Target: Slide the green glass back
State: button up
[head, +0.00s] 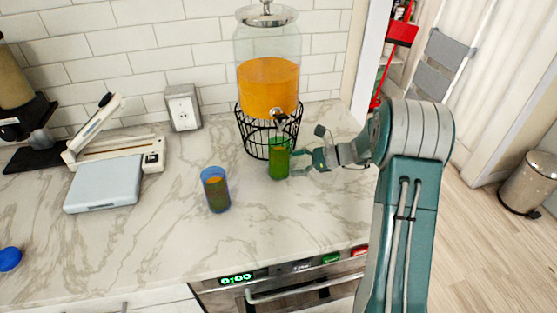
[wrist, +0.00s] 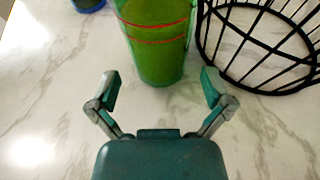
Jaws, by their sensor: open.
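The green glass (head: 279,159) stands upright on the marble counter, in front of the drink dispenser's wire stand and just under its tap. In the wrist view the green glass (wrist: 158,45) stands ahead of my gripper, with red lines around it and its top cut off. My gripper (head: 300,160) is at the right side of the glass in the head view. In the wrist view my gripper (wrist: 160,90) is open, its two fingers spread in front of the glass with nothing between them. Whether a finger touches the glass is unclear.
The dispenser (head: 268,85) with orange drink stands on a black wire stand (wrist: 262,45) close by. A blue glass (head: 216,190) stands to the left. The counter's front middle is clear.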

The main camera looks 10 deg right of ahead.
aim_at(352, 182)
jog(key=shift+x, duration=1.7)
jog(key=shift+c, duration=0.3)
jog(key=c, duration=0.6)
jog(key=shift+s, duration=3.9)
jog(key=shift+d, duration=0.1)
jog(key=shift+d, duration=9.1)
